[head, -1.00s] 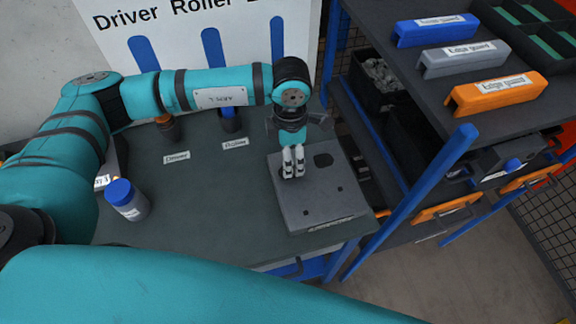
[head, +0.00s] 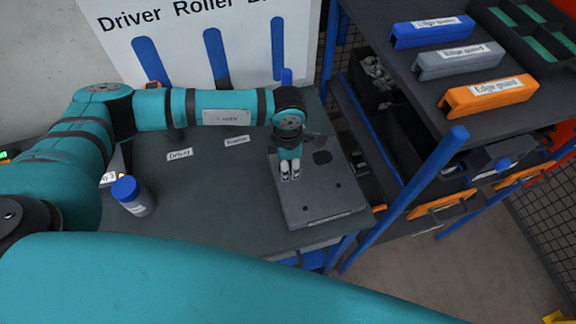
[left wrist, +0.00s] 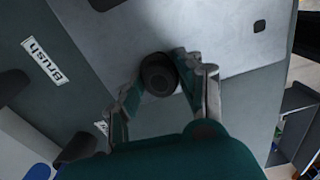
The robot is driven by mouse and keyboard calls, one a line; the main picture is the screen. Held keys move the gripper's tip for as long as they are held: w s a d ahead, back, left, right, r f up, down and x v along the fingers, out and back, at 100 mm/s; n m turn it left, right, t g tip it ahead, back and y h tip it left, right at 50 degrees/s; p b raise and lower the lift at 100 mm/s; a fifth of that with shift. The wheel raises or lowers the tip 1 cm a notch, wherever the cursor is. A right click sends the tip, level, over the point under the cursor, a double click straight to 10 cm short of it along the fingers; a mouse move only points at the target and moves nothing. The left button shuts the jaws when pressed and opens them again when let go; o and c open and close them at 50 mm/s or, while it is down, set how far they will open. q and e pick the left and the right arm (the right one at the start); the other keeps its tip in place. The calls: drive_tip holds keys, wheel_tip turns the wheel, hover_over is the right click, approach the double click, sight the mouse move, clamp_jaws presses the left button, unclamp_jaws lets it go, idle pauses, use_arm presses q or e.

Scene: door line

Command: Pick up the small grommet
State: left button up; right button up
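The small grommet (left wrist: 158,74) is a dark round ring in the left wrist view, at the grey plate (left wrist: 225,45). It lies between the fingertips of my left gripper (left wrist: 158,82), close to the right finger; I cannot tell whether they touch. The fingers stand apart. In the head view my left gripper (head: 290,172) points down over the upper left part of the plate (head: 320,205), and the grommet is not distinguishable there. My right gripper is not in view.
A bottle with a blue cap (head: 130,196) stands at the left of the dark table (head: 200,205). A shelf at the right holds blue (head: 432,31), grey (head: 460,60) and orange (head: 488,95) edge guards. A blue post (head: 410,195) stands right of the plate.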

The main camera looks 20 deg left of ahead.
use_arm(q)
drive_tip(key=shift+c, duration=1)
drive_tip(key=shift+r, duration=0.1)
drive_tip(key=shift+r+b, duration=0.55)
wheel_tip(320, 180, up, 2)
drive_tip(key=shift+r+b, duration=0.1)
drive_tip(key=shift+b, duration=0.6)
drive_tip(key=s+d+r+b, duration=0.1)
drive_tip(key=s+d+b, duration=0.4)
drive_tip(key=s+d, duration=0.4)
drive_tip(key=s, duration=0.4)
drive_tip(key=shift+r, duration=0.25)
drive_tip(key=shift+s, duration=0.1)
